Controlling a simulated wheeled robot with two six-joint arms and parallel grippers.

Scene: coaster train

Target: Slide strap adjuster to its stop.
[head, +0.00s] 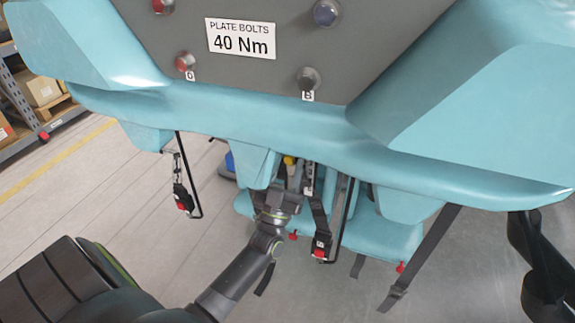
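A black strap (425,248) hangs slanting from under the teal seat on the right, with a dark adjuster-like piece (397,292) near its lower end. Two more straps end in black-and-red buckles, one at the left (183,200) and one at the centre (321,243). A metal fitting (309,180) sits on the centre strap. I cannot tell which piece is the task's adjuster. My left arm reaches up from the bottom centre to beside the centre strap. Its gripper (288,178) is small, dark and partly lost against straps and the seat edge; its fingers are unclear.
The teal seat shell (230,115) with a grey plate (290,60) and a "40 Nm" label (240,40) overhangs the straps. Black rods hang beside the buckles. Lower teal parts (385,235) stand behind. Shelves with boxes (40,90) are far left; floor shows at left.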

